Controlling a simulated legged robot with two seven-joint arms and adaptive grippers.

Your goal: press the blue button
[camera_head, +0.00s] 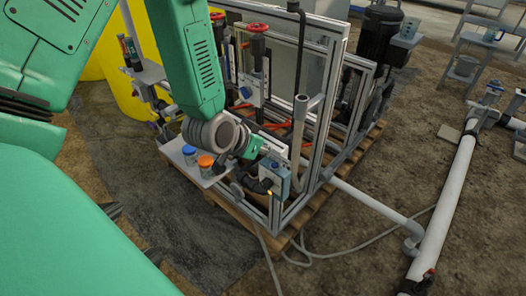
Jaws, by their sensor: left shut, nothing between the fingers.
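My left arm comes down from the top left. Its left gripper (260,184) is shut and empty, with its dark fingers at the front left of a small grey-blue control box (281,183) on the skid frame. A small blue spot (274,166) shows on the top part of this box and may be the blue button, but it is too small to be sure. The fingers cover part of the box, so I cannot tell whether they touch it. My right gripper is not in view.
A shelf (219,178) left of the gripper holds a blue-lidded jar (189,152) and an orange-lidded jar (206,164). Metal posts and a grey upright pipe (299,130) stand close by on the right. A white pipe (445,205) and hose lie on the ground.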

